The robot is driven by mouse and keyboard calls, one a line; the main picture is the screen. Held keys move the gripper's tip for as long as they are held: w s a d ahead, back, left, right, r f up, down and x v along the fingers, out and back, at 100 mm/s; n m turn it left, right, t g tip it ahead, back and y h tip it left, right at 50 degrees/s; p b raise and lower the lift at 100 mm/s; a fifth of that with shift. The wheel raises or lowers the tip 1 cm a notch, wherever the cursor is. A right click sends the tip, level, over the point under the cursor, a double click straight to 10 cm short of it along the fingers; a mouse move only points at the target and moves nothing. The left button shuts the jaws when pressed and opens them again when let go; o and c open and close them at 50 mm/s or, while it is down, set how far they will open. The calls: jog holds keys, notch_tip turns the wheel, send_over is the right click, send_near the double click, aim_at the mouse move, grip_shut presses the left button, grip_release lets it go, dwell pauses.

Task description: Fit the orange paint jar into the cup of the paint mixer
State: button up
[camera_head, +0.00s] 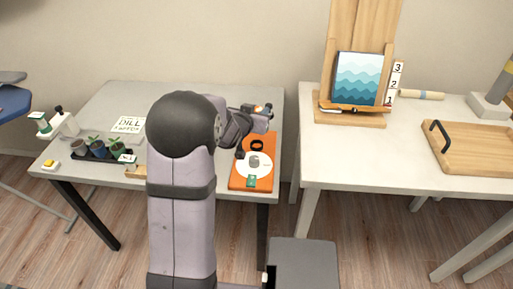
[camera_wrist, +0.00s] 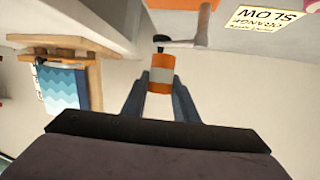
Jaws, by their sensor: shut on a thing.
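My gripper (camera_wrist: 160,88) is shut on the orange paint jar (camera_wrist: 160,62), which has a pale band around its middle. In the wrist view the jar is between the two fingers, clear of the bench top. In the head view my gripper (camera_head: 262,112) is over the back right of the left table, and the jar is hard to make out. An orange base (camera_head: 240,178) near that table's right edge carries a white disc (camera_head: 241,168) with a small grey cylinder (camera_head: 254,161), a dark ring and a green label. I cannot tell which part is the mixer's cup.
My arm hides the middle of the left table (camera_head: 98,101). A dark tray with small pots (camera_head: 98,149) and a lettered card (camera_head: 128,125) are on its left. The right table (camera_head: 400,160) holds an easel (camera_head: 355,121) and a wooden tray (camera_head: 470,165). A gap separates the tables.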

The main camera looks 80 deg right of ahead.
jog(key=shift+w+a+f, duration=0.1)
jog(key=shift+w+f, duration=0.1)
jog(key=shift+f, duration=0.55)
jog(key=shift+f, duration=4.95)
jog(key=shift+f, duration=0.2)
jog(key=o, duration=1.1)
jog(key=shift+r, duration=0.1)
